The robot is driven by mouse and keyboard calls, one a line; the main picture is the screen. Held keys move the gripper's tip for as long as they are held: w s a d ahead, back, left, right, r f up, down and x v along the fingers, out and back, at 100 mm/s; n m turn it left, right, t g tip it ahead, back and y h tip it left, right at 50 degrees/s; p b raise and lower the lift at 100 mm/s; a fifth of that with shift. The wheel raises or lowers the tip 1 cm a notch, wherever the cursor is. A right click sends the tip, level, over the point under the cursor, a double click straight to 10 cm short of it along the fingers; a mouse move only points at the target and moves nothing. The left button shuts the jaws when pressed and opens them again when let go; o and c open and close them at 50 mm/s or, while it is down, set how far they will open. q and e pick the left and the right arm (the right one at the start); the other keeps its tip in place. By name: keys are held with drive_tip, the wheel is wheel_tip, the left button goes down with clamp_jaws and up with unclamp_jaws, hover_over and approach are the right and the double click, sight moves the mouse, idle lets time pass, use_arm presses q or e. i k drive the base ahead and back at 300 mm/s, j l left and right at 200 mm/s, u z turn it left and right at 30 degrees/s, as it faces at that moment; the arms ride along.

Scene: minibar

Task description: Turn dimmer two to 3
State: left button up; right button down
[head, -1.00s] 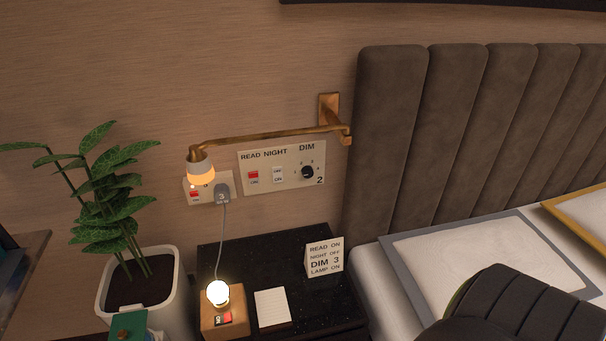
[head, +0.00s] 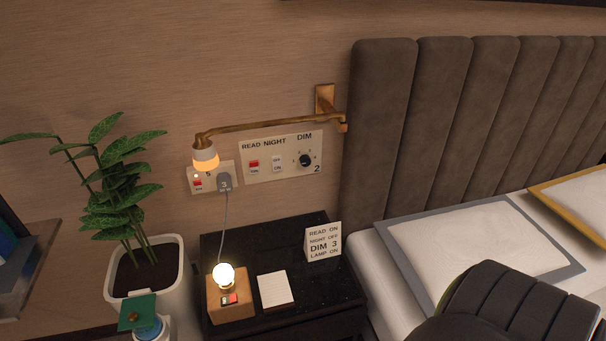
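The dimmer knob (head: 306,160) is a round black knob under the word DIM on a cream wall panel (head: 262,169), with the number 2 below it. Small marks surround it, but its setting is too small to read. A white card (head: 323,242) on the nightstand reads READ ON, NIGHT OFF, DIM 3, LAMP ON.
A lit brass wall lamp (head: 205,158) hangs on an arm above the panel. A plug (head: 224,182) sits in the socket at left. A small lit lamp (head: 230,304) and notepad (head: 275,291) stand on the black nightstand (head: 262,240). A potted plant (head: 150,270) is left, the padded headboard (head: 440,120) right.

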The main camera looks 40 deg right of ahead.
sight(305, 160)
drive_tip(key=j+z, duration=0.15)
drive_tip(key=z, duration=0.3)
drive_tip(key=k+j+z, duration=0.15)
drive_tip(key=z, duration=0.35)
